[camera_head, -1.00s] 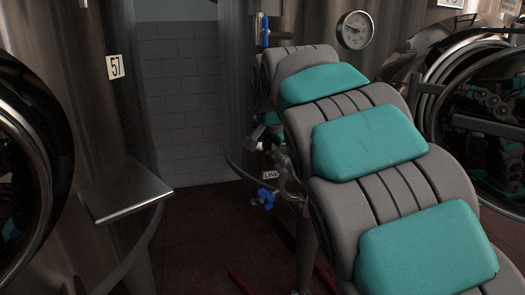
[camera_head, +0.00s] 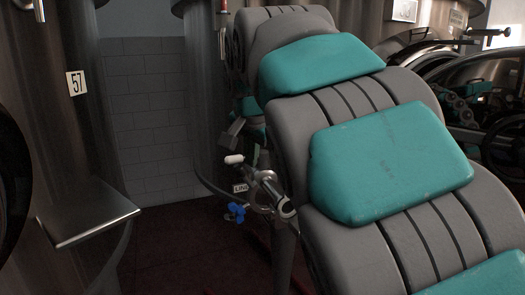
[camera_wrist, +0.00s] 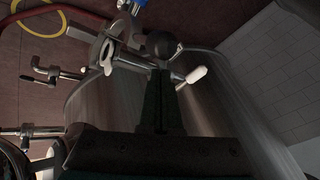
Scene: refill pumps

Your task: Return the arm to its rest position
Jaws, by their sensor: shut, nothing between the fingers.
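My arm, with grey and teal padded segments, fills the right half of the head view and rises to the top of the picture. Its far end folds down behind the upper segments, so my gripper is mostly hidden there. In the wrist view my gripper (camera_wrist: 160,78) shows as dark fingers closed together, with nothing seen between them. A dark round knob (camera_wrist: 160,44) lies just beyond the fingertips in that picture. I cannot tell whether they touch. A white-handled lever (camera_wrist: 194,75) is just right of the fingertips and also shows in the head view (camera_head: 234,160).
A pipe fitting with a blue valve handle (camera_head: 235,211) and a LINE tag (camera_head: 240,188) stands beside my arm. A metal shelf (camera_head: 90,213) juts from the tank marked 57 (camera_head: 76,83). A yellow hose (camera_wrist: 40,42) and red hose (camera_wrist: 85,13) lie upper left.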

